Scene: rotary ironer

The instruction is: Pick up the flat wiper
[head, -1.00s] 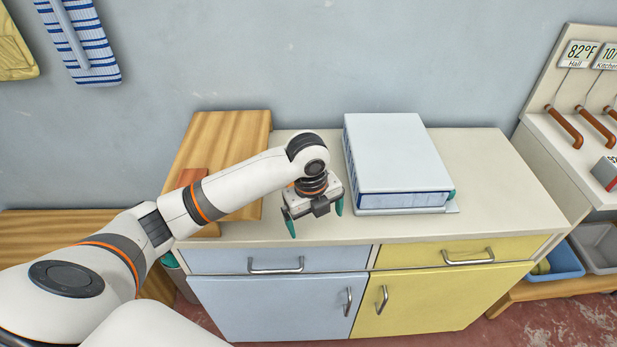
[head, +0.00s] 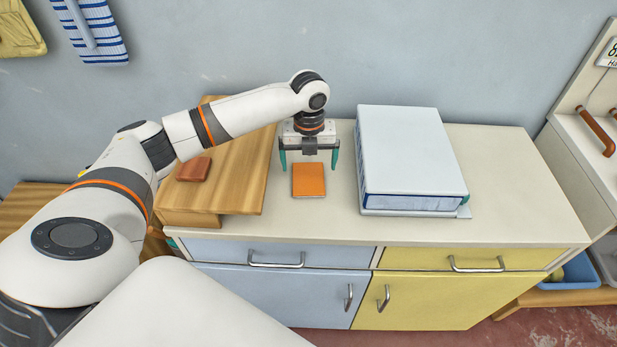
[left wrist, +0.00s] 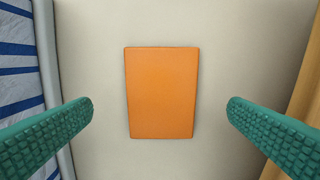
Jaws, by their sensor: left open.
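The flat wiper appears to be the thin orange rectangular pad (head: 309,181) lying flat on the cream countertop. It also shows whole in the left wrist view (left wrist: 162,93), centred between the fingers. My left gripper (head: 309,168) points down above the pad, toward its far end in the head view. Its two teal fingers are wide apart, one on each side of the pad and not touching it. The left gripper (left wrist: 160,110) holds nothing. My right gripper is not in view.
A wooden board (head: 238,180) stands left of the pad, with a small reddish-brown block (head: 194,169) on it. A large white box (head: 410,150) lies on a thin grey plate to the right. The counter's front strip and right end (head: 510,190) are clear.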

